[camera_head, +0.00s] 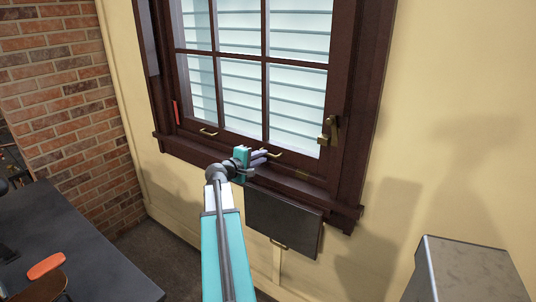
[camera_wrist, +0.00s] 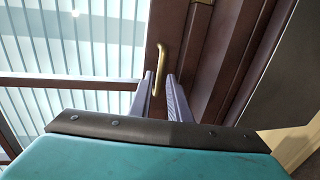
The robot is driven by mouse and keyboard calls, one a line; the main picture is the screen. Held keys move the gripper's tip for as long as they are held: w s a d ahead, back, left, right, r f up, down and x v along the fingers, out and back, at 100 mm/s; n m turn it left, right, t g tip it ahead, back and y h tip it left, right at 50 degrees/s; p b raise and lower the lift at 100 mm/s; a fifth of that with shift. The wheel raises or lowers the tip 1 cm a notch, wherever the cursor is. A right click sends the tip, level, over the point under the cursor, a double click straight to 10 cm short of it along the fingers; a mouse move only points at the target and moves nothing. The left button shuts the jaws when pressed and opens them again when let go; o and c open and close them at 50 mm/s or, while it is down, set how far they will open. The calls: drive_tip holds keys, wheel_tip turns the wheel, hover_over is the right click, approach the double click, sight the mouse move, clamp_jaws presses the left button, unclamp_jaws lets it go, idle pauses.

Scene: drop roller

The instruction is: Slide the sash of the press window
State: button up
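The window sash (camera_head: 265,95) has a dark brown frame with several panes and pale slats behind it. Two brass pulls sit on its bottom rail: the left pull (camera_head: 208,132) and the right pull (camera_head: 275,154). My gripper (camera_head: 266,156) is at the right pull and hides part of it. In the wrist view, this right pull (camera_wrist: 160,63) lies just past my fingertips, with its near end between them. My gripper (camera_wrist: 160,77) has its fingers apart, with a gap between them. I cannot tell whether a finger touches the pull.
A brass latch (camera_head: 328,131) is on the right side of the window frame. A dark panel (camera_head: 283,220) hangs below the sill. A dark table (camera_head: 75,255) with an orange object (camera_head: 46,266) stands at lower left. A grey box (camera_head: 470,270) stands at lower right.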

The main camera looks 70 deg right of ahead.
drive_tip(key=shift+p+x, duration=0.45)
drive_tip(key=shift+x, duration=1.95)
